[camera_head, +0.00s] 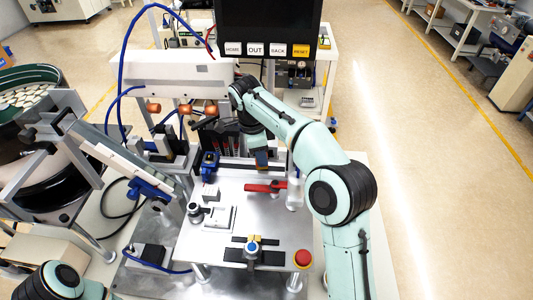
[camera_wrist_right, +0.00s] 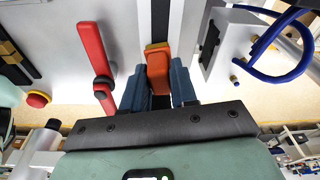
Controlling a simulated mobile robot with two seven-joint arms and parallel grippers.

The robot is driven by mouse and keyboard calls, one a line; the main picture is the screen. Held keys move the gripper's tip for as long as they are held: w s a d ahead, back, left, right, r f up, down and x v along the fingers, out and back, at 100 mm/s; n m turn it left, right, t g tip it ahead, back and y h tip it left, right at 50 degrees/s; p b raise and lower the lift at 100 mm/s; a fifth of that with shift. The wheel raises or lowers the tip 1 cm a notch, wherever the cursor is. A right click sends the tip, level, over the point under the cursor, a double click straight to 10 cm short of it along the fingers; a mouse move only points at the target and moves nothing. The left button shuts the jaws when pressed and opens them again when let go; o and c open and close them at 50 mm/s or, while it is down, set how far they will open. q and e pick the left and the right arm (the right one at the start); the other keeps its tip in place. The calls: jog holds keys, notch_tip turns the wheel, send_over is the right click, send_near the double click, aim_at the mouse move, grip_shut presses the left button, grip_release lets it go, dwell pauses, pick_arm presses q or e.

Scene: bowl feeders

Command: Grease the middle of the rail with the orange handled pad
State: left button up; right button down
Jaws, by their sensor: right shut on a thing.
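My right gripper (camera_wrist_right: 158,88) is shut on the orange handle of the pad (camera_wrist_right: 158,70), held between its two blue-grey fingers. A yellow-orange edge of the pad shows beyond the fingertips. The rail, a long strip with dark bands (camera_wrist_right: 211,32), runs away under and beside the pad in the right wrist view. In the head view the rail (camera_head: 234,166) lies across the back of the metal table, and my right gripper (camera_head: 262,160) is over its right part. I cannot tell whether the pad touches it. My left gripper is out of the head view; only part of that arm shows at bottom left.
A red lever (camera_head: 265,187) lies just in front of the rail, close to my right gripper. A blue clamp-like part (camera_head: 209,165) stands at its left. A red button (camera_head: 303,258) is at the table's front right. A chute (camera_head: 120,155) slopes in from the left. The middle table surface is partly clear.

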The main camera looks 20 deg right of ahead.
jog(key=shift+w+a+f, duration=0.1)
jog(key=shift+w+a, duration=0.65)
jog(key=shift+a, duration=0.7)
jog(key=shift+w+a+f, duration=0.15)
jog(key=shift+w+a, duration=0.55)
jog(key=shift+a, duration=0.8)
jog(key=shift+w+a+f, duration=0.1)
jog(key=shift+w+a, duration=0.65)
jog(key=shift+a, duration=0.7)
jog(key=shift+s+d, duration=0.1)
jog(key=shift+d, duration=0.05)
